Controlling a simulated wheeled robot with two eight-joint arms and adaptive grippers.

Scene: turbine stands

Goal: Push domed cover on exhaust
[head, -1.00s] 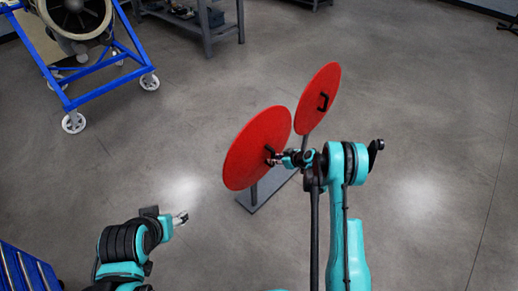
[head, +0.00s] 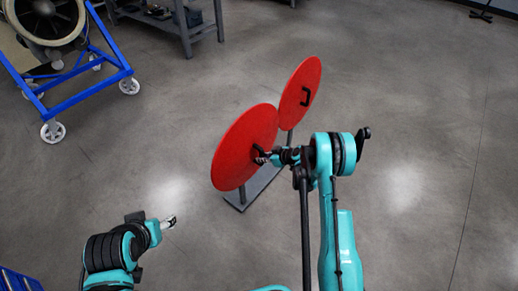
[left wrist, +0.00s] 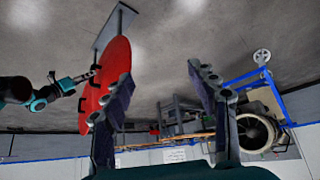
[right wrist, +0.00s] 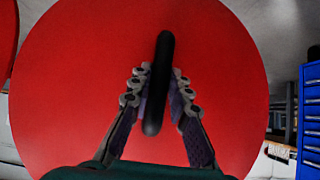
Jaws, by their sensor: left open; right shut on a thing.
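Two red round covers are in the head view. The nearer, larger one (head: 240,145) stands tilted at the grey stand (head: 252,190). My right gripper (head: 262,157) is shut on its black handle, which the right wrist view shows between the fingers (right wrist: 155,90). The farther cover (head: 298,85) has a free black handle (head: 306,96). My left gripper (head: 170,221) is open and empty, low at the left, apart from the covers. The turbine (head: 48,20) sits on a blue wheeled frame (head: 90,98) at the upper left. I cannot tell which cover is domed.
A grey workbench (head: 185,30) stands at the top, right of the turbine frame. A blue drawer cabinet (head: 18,282) is at the lower left. The floor between the stand and the turbine frame is clear, as is the floor at the right.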

